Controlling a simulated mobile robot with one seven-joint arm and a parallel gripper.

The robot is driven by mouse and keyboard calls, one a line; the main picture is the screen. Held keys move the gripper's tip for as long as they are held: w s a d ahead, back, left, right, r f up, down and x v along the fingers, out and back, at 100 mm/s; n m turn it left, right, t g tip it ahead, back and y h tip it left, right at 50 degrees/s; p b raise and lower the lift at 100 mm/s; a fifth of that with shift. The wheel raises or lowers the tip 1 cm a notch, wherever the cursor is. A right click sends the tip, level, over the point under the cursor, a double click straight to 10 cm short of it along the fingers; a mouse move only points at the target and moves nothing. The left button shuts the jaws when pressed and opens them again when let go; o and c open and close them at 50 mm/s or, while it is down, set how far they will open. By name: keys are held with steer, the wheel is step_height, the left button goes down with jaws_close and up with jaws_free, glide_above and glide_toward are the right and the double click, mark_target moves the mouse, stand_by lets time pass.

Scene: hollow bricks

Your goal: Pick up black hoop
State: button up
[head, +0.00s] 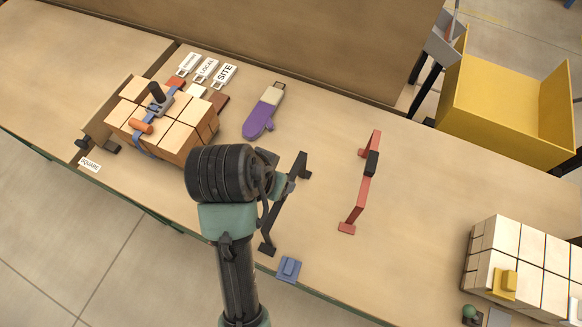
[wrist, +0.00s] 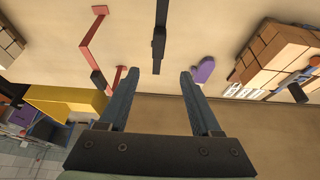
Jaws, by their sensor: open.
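The black hoop (head: 293,182) stands on the wooden table, right of and partly behind my arm in the head view. It has a foot at each end, and part of its middle is hidden. In the wrist view the hoop (wrist: 159,42) shows as a dark upright strip at the top middle. My gripper (wrist: 160,74) is open and empty, with one finger on each side of the hoop's line in the picture. The hoop lies past the fingertips, and I see no contact. In the head view my arm hides most of the gripper.
A red hoop (head: 363,188) with a black grip stands to the right. A strapped brick stack (head: 165,130) is at left, another (head: 515,265) at right. A yellow bin (head: 490,110) is beyond.

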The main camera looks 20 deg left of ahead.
glide_toward(299, 167)
steer(key=s, duration=0.1)
steer(key=s+f, duration=0.1)
steer(key=s+a+f+p, duration=0.1)
steer(key=s, duration=0.1)
steer(key=x, duration=0.1)
steer(key=p+x, duration=0.1)
steer(key=x, duration=0.1)
steer(key=shift+s+d+f, duration=0.15)
steer(key=shift+s+f, duration=0.05)
steer(key=shift+f, duration=0.25)
steer(key=shift+x, duration=0.8)
jaws_close()
stand_by(0.3)
